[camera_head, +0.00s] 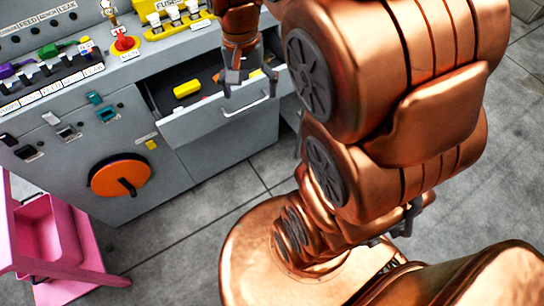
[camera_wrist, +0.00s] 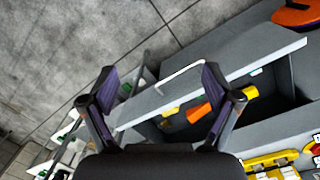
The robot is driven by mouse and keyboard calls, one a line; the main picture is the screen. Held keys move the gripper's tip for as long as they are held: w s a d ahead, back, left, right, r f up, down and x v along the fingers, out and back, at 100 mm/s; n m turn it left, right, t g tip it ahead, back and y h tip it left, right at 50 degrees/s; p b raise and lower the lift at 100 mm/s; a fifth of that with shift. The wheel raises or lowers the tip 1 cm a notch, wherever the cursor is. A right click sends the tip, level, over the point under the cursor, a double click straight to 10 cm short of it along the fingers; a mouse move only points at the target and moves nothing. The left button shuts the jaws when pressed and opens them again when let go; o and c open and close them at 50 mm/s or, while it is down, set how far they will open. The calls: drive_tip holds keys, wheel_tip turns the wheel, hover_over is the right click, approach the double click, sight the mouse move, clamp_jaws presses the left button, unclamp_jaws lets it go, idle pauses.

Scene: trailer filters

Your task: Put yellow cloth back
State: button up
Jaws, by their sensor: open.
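A grey drawer (camera_head: 190,128) stands pulled open from the console, and its handle (camera_head: 246,106) is on the front. A small yellow item (camera_head: 187,89) lies in its left part; it also shows in the wrist view (camera_wrist: 251,92). I cannot tell whether it is the yellow cloth. My gripper (camera_head: 250,84) is over the right part of the drawer, open and empty. In the wrist view its two fingers (camera_wrist: 158,78) are spread, with the handle (camera_wrist: 180,77) seen between them. Fingers hide part of the drawer's contents.
An orange item (camera_wrist: 199,113) lies in the drawer. The console has switches, a red knob (camera_head: 125,43), a yellow fuse block (camera_head: 180,18) and an orange disc (camera_head: 120,176). A pink cart (camera_head: 65,262) stands at lower left. Tiled floor (camera_head: 190,235) is open in front.

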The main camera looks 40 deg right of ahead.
drive_tip(key=s+a+n, duration=0.3)
drive_tip(key=s+n, duration=0.1)
drive_tip(key=s, duration=0.4)
drive_tip(key=s+a+f+n, duration=0.1)
drive_tip(key=s+a+n, duration=0.2)
drive_tip(key=s, duration=0.5)
drive_tip(key=shift+f+n+g, duration=0.15)
drive_tip(key=shift+n+g, duration=0.25)
drive_tip(key=shift+s+a, duration=0.1)
wheel_tip(320, 180, up, 4)
drive_tip(key=p, duration=0.4)
drive_tip(key=shift+c, duration=0.2)
